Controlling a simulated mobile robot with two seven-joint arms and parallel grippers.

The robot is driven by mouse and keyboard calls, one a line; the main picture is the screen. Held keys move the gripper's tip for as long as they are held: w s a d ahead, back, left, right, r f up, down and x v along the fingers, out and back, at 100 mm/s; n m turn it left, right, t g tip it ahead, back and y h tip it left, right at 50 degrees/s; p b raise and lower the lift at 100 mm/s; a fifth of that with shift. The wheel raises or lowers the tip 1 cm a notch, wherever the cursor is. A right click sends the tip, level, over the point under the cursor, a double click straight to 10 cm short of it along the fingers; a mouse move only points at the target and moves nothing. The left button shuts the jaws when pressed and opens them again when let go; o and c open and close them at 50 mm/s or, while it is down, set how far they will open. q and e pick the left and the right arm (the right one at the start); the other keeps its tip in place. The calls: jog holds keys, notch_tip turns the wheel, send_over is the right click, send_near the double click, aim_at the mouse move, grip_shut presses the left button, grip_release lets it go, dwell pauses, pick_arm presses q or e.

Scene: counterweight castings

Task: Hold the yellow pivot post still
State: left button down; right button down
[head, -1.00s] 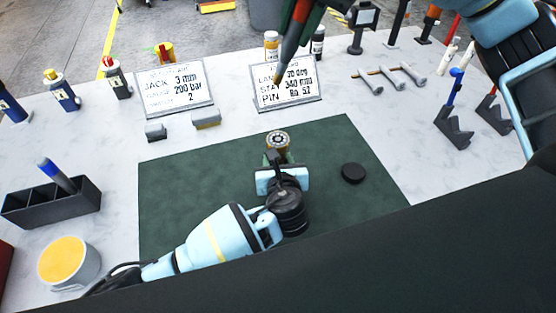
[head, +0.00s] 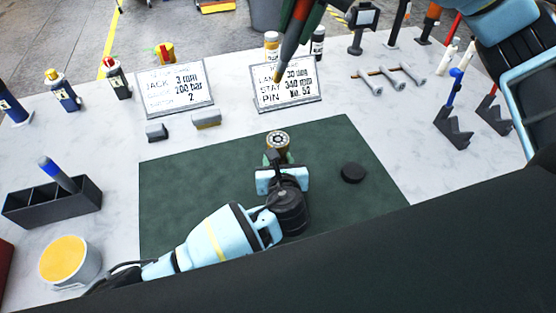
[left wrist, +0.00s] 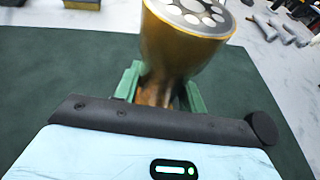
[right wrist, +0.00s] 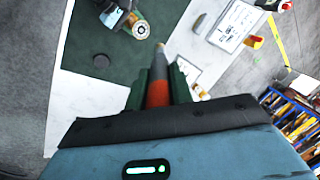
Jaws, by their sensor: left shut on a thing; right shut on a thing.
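The yellow pivot post (head: 277,141) stands upright on the green mat (head: 180,190); its round top shows a ring of pale discs. In the left wrist view the post (left wrist: 182,45) is a brass-yellow flared body on a narrower stem. My left gripper (head: 278,159) is shut on that stem, with its green fingers (left wrist: 162,88) on either side. The post's foot is hidden by the gripper. My right gripper (head: 304,12) is shut on a pointed grey-and-red tool (right wrist: 158,88) and holds it in the air. Its tip points down in front of the right sign.
A black disc (head: 353,173) lies on the mat to the right of the post. Two signs (head: 174,89) (head: 287,84) and two small blocks (head: 206,118) stand behind the mat. A dark divided tray (head: 55,203) and a yellow-topped tub (head: 66,262) are at left; forked stands (head: 455,128) are at right.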

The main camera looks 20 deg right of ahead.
pick_arm(q)
jog(key=shift+f, duration=0.15)
dwell(0.8)
jog(key=c, duration=1.1)
grip_release()
jog(key=shift+o, duration=1.2)
jog(key=c, duration=1.1)
jog(key=shift+o, duration=0.2)
grip_shut()
jog(key=shift+r, duration=0.2)
